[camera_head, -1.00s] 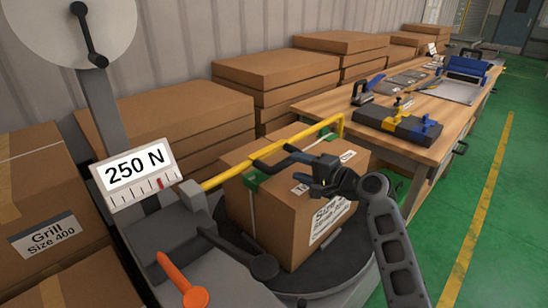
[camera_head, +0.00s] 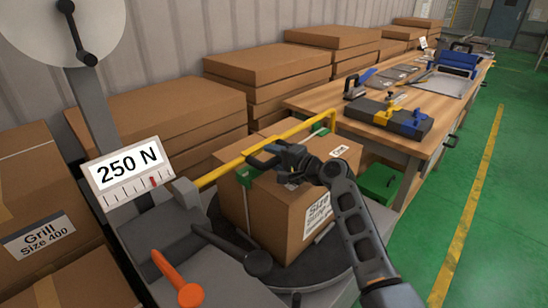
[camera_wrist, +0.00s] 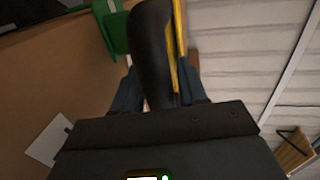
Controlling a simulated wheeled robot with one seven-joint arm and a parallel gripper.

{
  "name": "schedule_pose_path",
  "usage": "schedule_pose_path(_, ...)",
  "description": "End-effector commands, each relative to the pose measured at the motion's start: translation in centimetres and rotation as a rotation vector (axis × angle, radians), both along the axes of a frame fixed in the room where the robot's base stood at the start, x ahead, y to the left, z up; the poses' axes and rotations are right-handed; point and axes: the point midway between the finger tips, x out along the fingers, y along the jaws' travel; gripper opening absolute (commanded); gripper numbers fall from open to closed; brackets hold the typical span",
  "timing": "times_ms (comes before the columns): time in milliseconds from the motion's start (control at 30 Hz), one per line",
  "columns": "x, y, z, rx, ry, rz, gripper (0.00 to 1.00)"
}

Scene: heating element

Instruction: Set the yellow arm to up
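The yellow arm (camera_head: 225,171) runs from the grey machine on the left, along the back top of the cardboard box (camera_head: 270,205), to a bent end at the right. It lies low, close to the box top. My gripper (camera_head: 268,163) is at the arm's middle, above the box. In the wrist view a black, rounded handle (camera_wrist: 153,45) stands between my two dark blue fingers (camera_wrist: 158,88). The yellow arm (camera_wrist: 179,45) shows behind it. A gap shows between the handle and the right finger, so my gripper looks open around it. The fingertips are partly hidden.
An orange lever (camera_head: 178,280) and a black lever (camera_head: 235,250) stand in front on the machine. A "250 N" scale (camera_head: 130,170) is at the left. Stacked cardboard boxes (camera_head: 170,120) line the wall. A wooden workbench (camera_head: 350,135) with tools is behind. Green floor at the right is free.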

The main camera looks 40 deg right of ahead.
Motion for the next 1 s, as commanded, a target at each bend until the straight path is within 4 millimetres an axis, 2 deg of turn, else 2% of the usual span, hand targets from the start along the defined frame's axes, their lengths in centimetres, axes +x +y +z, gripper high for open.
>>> schedule_pose_path(67, 0.0, 0.0, 0.0, 0.000, 0.000, 0.000, 0.34)
schedule_pose_path(433, 0.0, 0.0, 0.0, 0.000, 0.000, 0.000, 0.00)
schedule_pose_path(800, 0.0, -0.1, 0.1, -0.004, 0.000, 0.000, 0.00)
schedule_pose_path(1000, 0.0, -1.1, 1.3, -0.053, -0.003, -0.001, 0.00)
